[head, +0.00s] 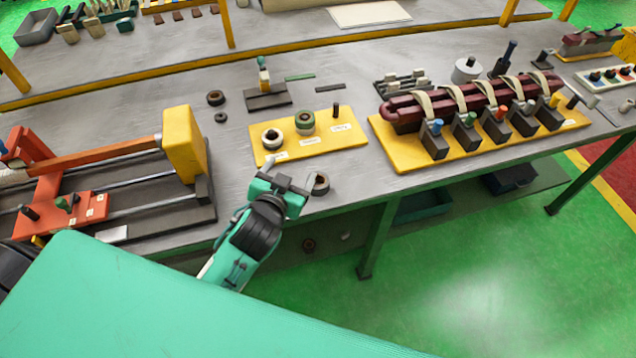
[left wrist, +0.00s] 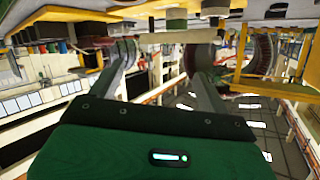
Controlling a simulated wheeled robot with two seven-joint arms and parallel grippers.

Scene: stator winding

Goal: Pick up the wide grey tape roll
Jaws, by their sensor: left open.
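A dark grey tape roll (head: 320,184) with a brownish core lies at the front edge of the grey table; it looks like the wide grey one, though I cannot be sure. My left gripper (head: 283,172) is open at the table edge, just left of this roll, and its right finger is close to it. I cannot tell whether they touch. In the left wrist view the two fingers (left wrist: 161,72) are spread with nothing clearly held between them. A round greyish shape (left wrist: 200,56) shows by the right finger. My right gripper is not in view.
A yellow board (head: 318,148) behind the gripper carries a white roll (head: 271,138), a green-topped roll (head: 305,122) and a bare dark peg (head: 336,110). Two dark rings (head: 215,98) lie farther back. An orange-and-yellow fixture (head: 184,143) stands left, a maroon coil stand (head: 470,104) right.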

